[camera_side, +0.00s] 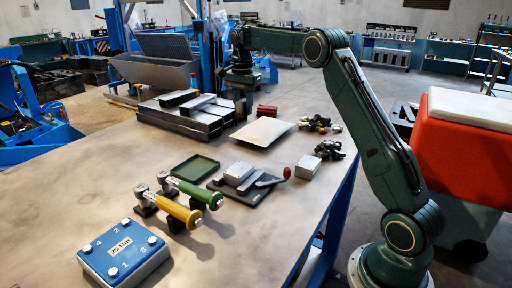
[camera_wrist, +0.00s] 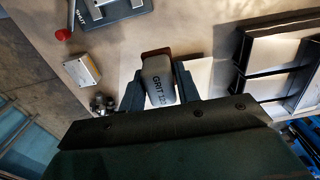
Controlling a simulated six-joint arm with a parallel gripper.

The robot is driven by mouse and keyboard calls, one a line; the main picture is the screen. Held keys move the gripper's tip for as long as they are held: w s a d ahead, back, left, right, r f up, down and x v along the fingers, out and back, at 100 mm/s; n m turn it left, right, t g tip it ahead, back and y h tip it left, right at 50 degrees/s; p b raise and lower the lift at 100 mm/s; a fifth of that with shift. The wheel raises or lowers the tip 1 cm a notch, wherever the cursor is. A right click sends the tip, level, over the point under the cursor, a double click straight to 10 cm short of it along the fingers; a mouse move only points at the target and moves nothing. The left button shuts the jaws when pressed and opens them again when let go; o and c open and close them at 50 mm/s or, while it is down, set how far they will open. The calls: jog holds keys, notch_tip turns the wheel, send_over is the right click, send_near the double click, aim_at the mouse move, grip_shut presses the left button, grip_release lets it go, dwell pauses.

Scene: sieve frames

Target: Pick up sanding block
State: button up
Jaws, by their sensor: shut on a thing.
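The sanding block (camera_wrist: 160,82) is a grey block marked "GRIT 120" in the wrist view. It sits between the two dark fingers of my gripper (camera_wrist: 159,88), which is shut on it. In the side view my gripper (camera_side: 242,108) points down at the far part of the table, beside the metal frames. The grey block cannot be made out there. A red-brown piece (camera_side: 266,111) shows just right of my gripper; a red-brown edge also shows beyond the block in the wrist view. I cannot tell whether it belongs to the block.
Stacked metal frames (camera_side: 185,122) stand left of my gripper. A pale sheet (camera_side: 261,132) lies in front of it. A small light box (camera_side: 306,168), dark clustered parts (camera_side: 329,150), a green tray (camera_side: 194,168) and a dark plate fixture (camera_side: 226,190) are nearer.

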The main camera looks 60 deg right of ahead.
aim_at(242, 101)
jog(key=shift+r, duration=2)
jog(key=o, duration=0.5)
jog(key=c, duration=0.4)
jog(key=shift+a, duration=0.15)
